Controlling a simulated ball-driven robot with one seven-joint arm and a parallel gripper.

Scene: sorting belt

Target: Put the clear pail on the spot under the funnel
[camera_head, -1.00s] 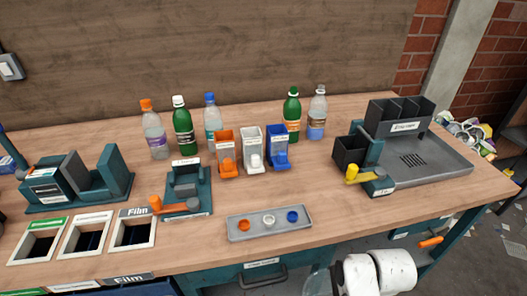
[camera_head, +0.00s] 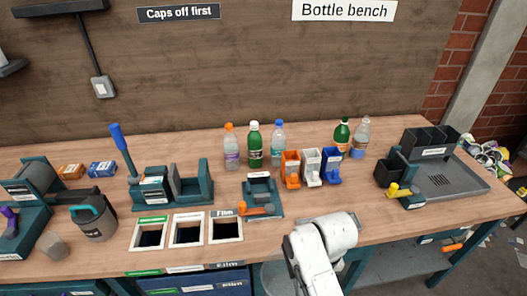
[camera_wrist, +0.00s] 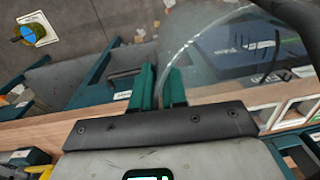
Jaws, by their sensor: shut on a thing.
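The clear pail (camera_wrist: 215,50) shows in the wrist view as a see-through wall with a curved pale edge and a dark band at the upper right. My gripper (camera_wrist: 159,78) has its two teal fingers close together on the pail's edge. In the head view part of the clear pail (camera_head: 273,277) shows low in the picture, left of my white arm and in front of the bench. My arm hides my gripper in that view. I cannot make out a funnel or the spot under it.
The wooden bench (camera_head: 330,213) carries several bottles, dispensers, a grey tray (camera_head: 445,182) at the right and a grey jug (camera_head: 93,220) at the left. Square openings (camera_head: 187,233) lie near the front edge. A blue bin (camera_head: 195,282) stands below. The wrist view shows floor at the upper left.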

